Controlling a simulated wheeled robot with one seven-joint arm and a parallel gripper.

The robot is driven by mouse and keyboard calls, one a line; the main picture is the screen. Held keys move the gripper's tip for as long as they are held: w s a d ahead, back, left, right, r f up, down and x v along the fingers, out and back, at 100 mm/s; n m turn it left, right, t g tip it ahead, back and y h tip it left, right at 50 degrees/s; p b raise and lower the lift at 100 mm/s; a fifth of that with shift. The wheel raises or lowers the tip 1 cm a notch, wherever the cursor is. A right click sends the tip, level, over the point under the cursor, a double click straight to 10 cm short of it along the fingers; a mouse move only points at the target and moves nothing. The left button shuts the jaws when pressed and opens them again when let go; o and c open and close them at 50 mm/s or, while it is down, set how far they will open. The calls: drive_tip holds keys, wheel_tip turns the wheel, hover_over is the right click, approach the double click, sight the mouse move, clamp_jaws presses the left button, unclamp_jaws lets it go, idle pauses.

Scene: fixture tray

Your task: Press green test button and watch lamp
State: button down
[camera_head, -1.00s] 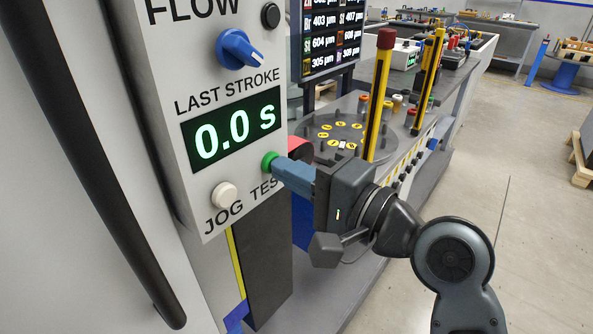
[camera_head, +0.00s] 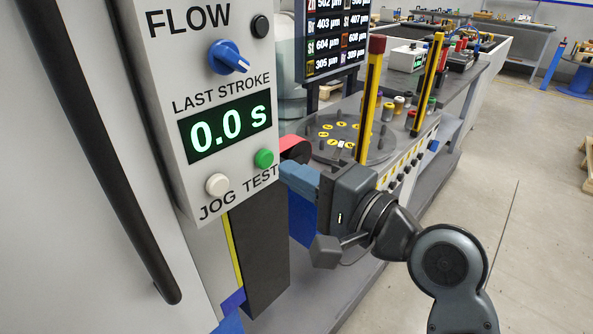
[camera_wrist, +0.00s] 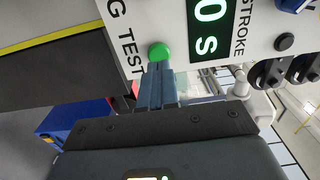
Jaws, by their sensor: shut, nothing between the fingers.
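The green test button (camera_head: 264,158) sits on the grey control panel (camera_head: 168,100), above the word TEST. It also shows in the wrist view (camera_wrist: 160,53), just beyond my fingertips. My gripper (camera_head: 284,172) is shut and empty, its blue fingers pointing at the panel. In the head view the tips are right of and slightly below the button, with a small gap. A round black piece (camera_head: 260,26) beside FLOW is dark; I cannot tell whether it is the lamp. The display (camera_head: 228,126) reads 0.0 s in green.
A white JOG button (camera_head: 217,185) is left of the green one. A blue FLOW knob (camera_head: 229,58) sits above the display. A long black handle (camera_head: 95,150) runs down the left. A bench with a round numbered plate (camera_head: 345,140) and yellow posts stands behind my gripper.

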drive_tip(key=b+v, duration=0.1)
drive_tip(key=v, duration=0.8)
drive_tip(key=shift+d, duration=0.35)
drive_tip(key=shift+s+f, duration=0.1)
drive_tip(key=s+d+f+m+t+h, duration=0.1)
drive_tip(key=s+d+f+t+h, duration=0.1)
drive_tip(key=s+d+f+h, duration=0.45)
drive_tip(key=s+d+f+t+h, duration=0.2)
drive_tip(key=s+d+f+h, duration=0.2)
drive_tip(key=s+f, duration=0.45)
drive_tip(key=s+d+n+h, duration=0.2)
drive_tip(key=s+d+n, duration=0.1)
drive_tip(key=s, duration=0.5)
drive_tip(key=s+d+n+h, duration=0.1)
drive_tip(key=s+d+n, duration=0.2)
drive_tip(key=s, duration=0.6)
drive_tip(key=n, duration=0.2)
drive_tip(key=shift+s+r+n+h, duration=0.2)
drive_tip(key=shift+s+n+h, duration=0.1)
drive_tip(key=shift+s+h, duration=0.05)
drive_tip(key=c, duration=1.8)
unclamp_jaws()
